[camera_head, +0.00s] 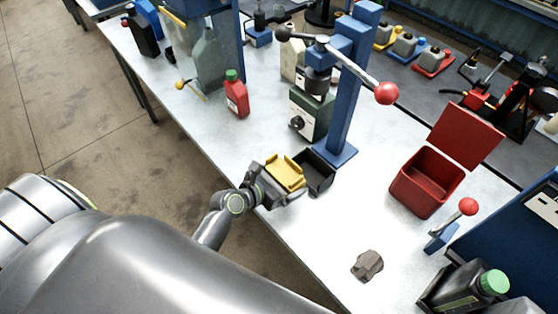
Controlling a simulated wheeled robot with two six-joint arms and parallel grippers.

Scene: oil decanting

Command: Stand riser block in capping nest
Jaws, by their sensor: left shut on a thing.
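A yellow riser block (286,173) is held in my left gripper (272,184), whose dark jaws are shut on it. The capping nest (319,171) looks like a dark, open-topped box at the foot of the blue press column (352,85). The block is just left of the nest, close beside it; I cannot tell whether they touch. My right gripper is not in view.
A red open box (425,184) with a raised lid stands to the right. A crumpled brown-grey lump (367,265) lies near the front edge. A red bottle (236,94) stands at left. The press lever (350,62) overhangs the nest. Bare table lies in front.

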